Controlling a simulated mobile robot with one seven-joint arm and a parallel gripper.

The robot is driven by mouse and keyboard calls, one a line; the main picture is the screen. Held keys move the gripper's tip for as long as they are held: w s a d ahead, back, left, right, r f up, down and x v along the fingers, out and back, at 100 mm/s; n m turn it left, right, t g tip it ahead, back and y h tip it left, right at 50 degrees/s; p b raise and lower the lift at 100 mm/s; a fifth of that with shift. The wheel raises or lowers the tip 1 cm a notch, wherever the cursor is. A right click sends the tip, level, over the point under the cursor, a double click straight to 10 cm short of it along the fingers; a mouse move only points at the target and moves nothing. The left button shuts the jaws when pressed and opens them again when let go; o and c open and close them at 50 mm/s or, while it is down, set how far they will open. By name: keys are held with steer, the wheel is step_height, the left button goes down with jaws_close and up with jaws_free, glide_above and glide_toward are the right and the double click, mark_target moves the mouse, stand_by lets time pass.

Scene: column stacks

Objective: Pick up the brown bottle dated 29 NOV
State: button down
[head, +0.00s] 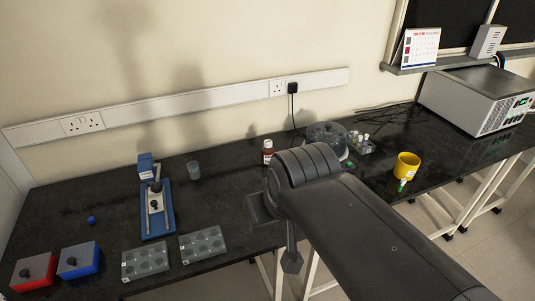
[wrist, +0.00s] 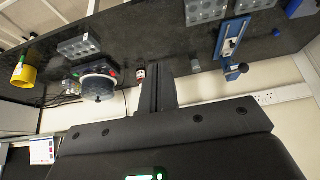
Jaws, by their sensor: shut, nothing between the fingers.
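A small brown bottle (head: 267,149) with a white label and a reddish cap stands toward the back of the black bench in the head view, just left of my arm. It also shows in the wrist view (wrist: 141,75), which is upside down, close beside my fingers in the picture. The date on its label is too small to read. My gripper (wrist: 157,60) is shut and empty. It appears apart from the bottle. In the head view my arm hides part of the bench, and the fingertips are hard to make out.
A round grey device (head: 327,135) and a rack of vials (head: 360,143) stand right of the bottle. A yellow cup (head: 407,165) is farther right. A clear beaker (head: 193,169), a blue stand (head: 156,208) and clear racks (head: 202,245) are left. Bench between beaker and bottle is clear.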

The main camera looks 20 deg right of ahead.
steer(key=c, duration=2.2)
jaws_free()
steer(key=c, duration=0.6)
jaws_free()
steer(key=m+g, duration=0.1)
steer(key=m, duration=0.1)
glide_above(269, 147)
steer(key=s, duration=0.3)
step_height(269, 147, down, 17)
steer(key=shift+h, duration=0.4)
steer(key=shift+w+a+x, duration=0.1)
steer(key=shift+a+x, duration=0.05)
steer(key=shift+x, duration=2.55)
steer(key=shift+w+a+x, duration=0.1)
steer(key=shift+w+x, duration=0.05)
steer(key=shift+x, duration=2.55)
